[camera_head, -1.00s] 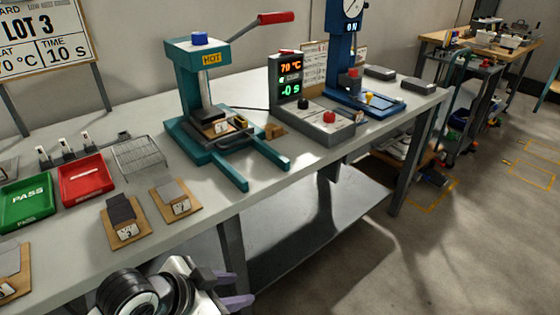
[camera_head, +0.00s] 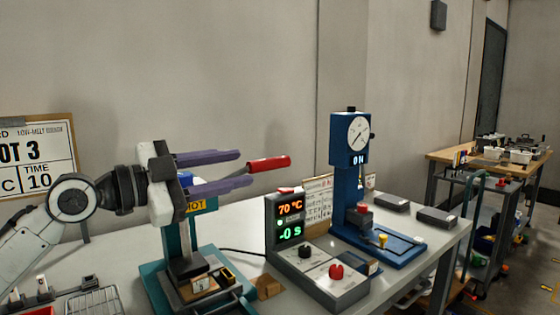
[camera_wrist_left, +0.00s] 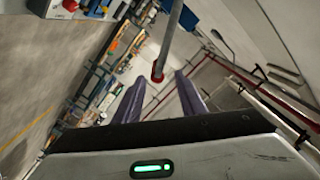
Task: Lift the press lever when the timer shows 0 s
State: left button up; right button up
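The teal press (camera_head: 168,285) stands on the bench, its yellow HOT label partly behind my left arm. Its lever ends in a red grip (camera_head: 268,163), raised and pointing right. The timer box (camera_head: 290,222) beside it reads 70 °C and "-0 s" in green. My left gripper (camera_head: 246,168) is open, its purple fingers pointing right, level with the lever and close to the grip. In the left wrist view the lever's grey rod (camera_wrist_left: 170,40) and red end (camera_wrist_left: 157,77) show between the open fingers (camera_wrist_left: 160,100); contact is not visible. My right gripper is out of view.
A control box with a red button (camera_head: 336,271) and a black knob sits right of the press. A blue dial-gauge stand (camera_head: 350,190) stands behind it. A wire rack (camera_head: 95,303) is at lower left. A LOT 3 board (camera_head: 35,160) stands behind my left arm.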

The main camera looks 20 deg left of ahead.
aim_at(245, 166)
pick_arm(q)
jog(key=x, duration=0.2)
jog(key=p+x, duration=0.1)
jog(key=x, duration=0.1)
jog(key=shift+s+d+r, duration=0.1)
jog(key=shift+d+r, duration=0.05)
jog(key=shift+d, duration=0.25)
jog(key=x, duration=0.3)
jog(key=shift+w+d, duration=0.15)
jog(key=shift+w, duration=0.2)
jog(key=shift+w+d+f, duration=0.25)
jog(key=shift+w+d, duration=0.05)
jog(key=shift+w, duration=0.15)
grip_shut()
jog(key=shift+p, duration=0.3)
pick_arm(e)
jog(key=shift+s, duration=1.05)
